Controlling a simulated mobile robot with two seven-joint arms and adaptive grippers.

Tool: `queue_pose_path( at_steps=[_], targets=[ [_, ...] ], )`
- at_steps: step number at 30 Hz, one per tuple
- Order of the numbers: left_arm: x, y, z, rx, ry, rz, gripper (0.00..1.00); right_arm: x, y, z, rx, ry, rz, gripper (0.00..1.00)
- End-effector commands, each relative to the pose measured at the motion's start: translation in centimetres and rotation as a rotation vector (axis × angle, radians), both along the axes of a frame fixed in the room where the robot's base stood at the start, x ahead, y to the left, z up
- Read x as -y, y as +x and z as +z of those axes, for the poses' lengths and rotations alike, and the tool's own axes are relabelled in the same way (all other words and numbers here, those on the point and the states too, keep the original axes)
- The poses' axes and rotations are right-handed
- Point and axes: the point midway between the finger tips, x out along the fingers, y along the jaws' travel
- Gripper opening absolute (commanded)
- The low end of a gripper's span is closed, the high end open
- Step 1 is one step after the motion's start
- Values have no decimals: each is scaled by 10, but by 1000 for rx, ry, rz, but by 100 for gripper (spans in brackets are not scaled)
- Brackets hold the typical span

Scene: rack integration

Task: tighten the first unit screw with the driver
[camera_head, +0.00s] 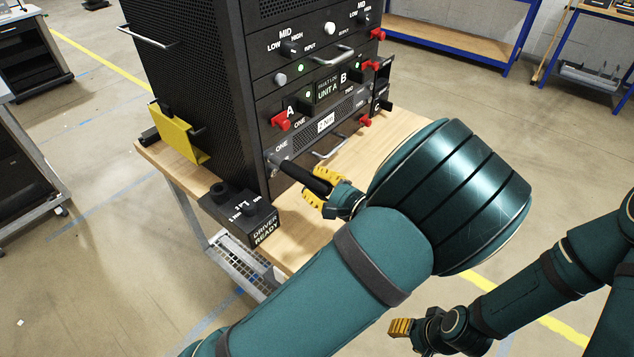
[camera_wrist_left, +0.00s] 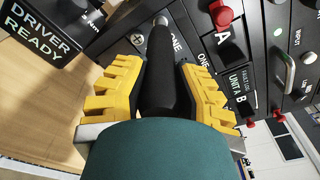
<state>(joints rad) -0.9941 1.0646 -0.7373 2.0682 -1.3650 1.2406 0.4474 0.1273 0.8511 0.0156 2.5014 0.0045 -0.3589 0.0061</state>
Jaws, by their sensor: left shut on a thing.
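My left gripper (camera_head: 322,187) is shut on the black handle of the driver (camera_head: 303,177), in front of the rack's lower left side. The driver (camera_wrist_left: 168,60) also lies between the yellow fingers of the left gripper (camera_wrist_left: 160,82) in the left wrist view. Its grey tip end points at the left end of the grey unit (camera_head: 325,124) labelled ONE. I cannot tell whether the tip touches a screw there; the contact is too small to see. A round screw-like head (camera_wrist_left: 139,38) shows beside the tip. My right gripper (camera_head: 402,327) is low at the bottom, away from the rack.
The black rack (camera_head: 200,70) stands on a wooden table (camera_head: 290,245). A black DRIVER READY holder (camera_head: 240,212) sits at the table's front left. Red knobs (camera_head: 280,122) and handles stick out of the rack front. A yellow plate (camera_head: 178,135) is at its left side.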

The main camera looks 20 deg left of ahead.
Motion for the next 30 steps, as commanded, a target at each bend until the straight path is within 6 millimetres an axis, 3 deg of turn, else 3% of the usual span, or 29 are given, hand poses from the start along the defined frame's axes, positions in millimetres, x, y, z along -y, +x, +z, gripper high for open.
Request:
queue_pose_path(
  at_steps=[30],
  targets=[
    [-8,2,1,1,3,5,0,0,0,6,0,0,0,47]
  ],
)
